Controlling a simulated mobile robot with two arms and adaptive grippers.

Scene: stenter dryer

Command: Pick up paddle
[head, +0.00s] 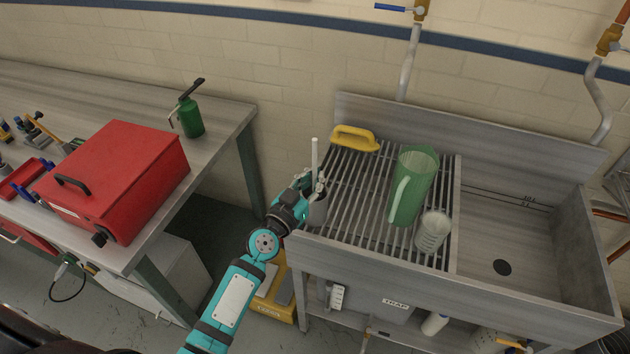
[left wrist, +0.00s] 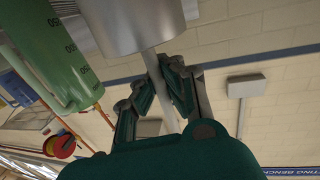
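The paddle (head: 314,155) shows in the head view as a thin pale rod standing upright at the left end of the slatted drainer. The container (left wrist: 130,25) is just beyond the fingertips there. My right gripper is not in view.
An empty sink basin (head: 520,225) lies to the right. A bench at left holds a red box (head: 120,170) and a green bottle (head: 190,117).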

